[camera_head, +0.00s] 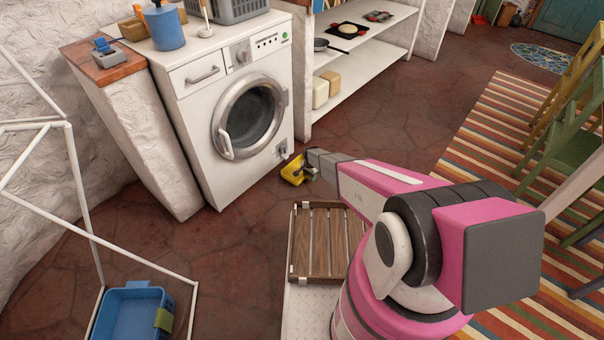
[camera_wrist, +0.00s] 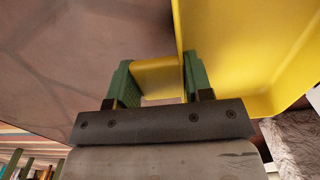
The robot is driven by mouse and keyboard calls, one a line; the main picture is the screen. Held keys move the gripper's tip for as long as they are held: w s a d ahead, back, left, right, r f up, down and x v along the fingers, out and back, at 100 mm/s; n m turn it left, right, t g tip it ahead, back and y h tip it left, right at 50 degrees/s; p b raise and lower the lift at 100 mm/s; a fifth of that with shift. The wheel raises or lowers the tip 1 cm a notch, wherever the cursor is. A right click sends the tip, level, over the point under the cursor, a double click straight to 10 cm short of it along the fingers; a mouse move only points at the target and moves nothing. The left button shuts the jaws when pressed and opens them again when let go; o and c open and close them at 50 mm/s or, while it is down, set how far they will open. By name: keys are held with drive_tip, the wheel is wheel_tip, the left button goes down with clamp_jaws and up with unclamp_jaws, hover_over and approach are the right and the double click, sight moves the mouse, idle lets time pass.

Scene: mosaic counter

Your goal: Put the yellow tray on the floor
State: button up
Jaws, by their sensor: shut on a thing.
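The yellow tray (camera_head: 293,169) is in front of the washing machine in the head view, low near the floor; I cannot tell whether it touches the floor. It looks tilted. In the wrist view the yellow tray (camera_wrist: 245,50) fills the upper right. My gripper (camera_wrist: 158,82) has its two green fingers shut on the tray's yellow edge piece. In the head view my gripper (camera_head: 309,172) is small and partly hidden by my arm. The floor (camera_head: 225,240) is dark reddish stone.
A white washing machine (camera_head: 218,125) stands just behind the tray. A wooden slatted rack (camera_head: 318,240) lies near my base. A blue tray (camera_head: 127,312) is at the lower left by a white frame. A striped rug (camera_head: 465,150) is at right. Open floor lies left of the rack.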

drive_tip(key=shift+w+a, duration=0.9)
drive_tip(key=shift+a, duration=0.15)
drive_tip(key=shift+w+a+f, duration=0.2)
drive_tip(key=shift+w+a, duration=0.3)
drive_tip(key=shift+a, duration=0.15)
drive_tip(key=shift+w+a+f, duration=0.2)
drive_tip(key=shift+w+a, duration=0.25)
drive_tip(key=shift+a, duration=0.15)
drive_tip(key=shift+s+d+f, duration=0.1)
drive_tip(key=shift+f, duration=0.2)
drive_tip(key=shift+f, duration=0.1)
drive_tip(key=o, duration=1.1)
drive_tip(key=shift+o, duration=0.2)
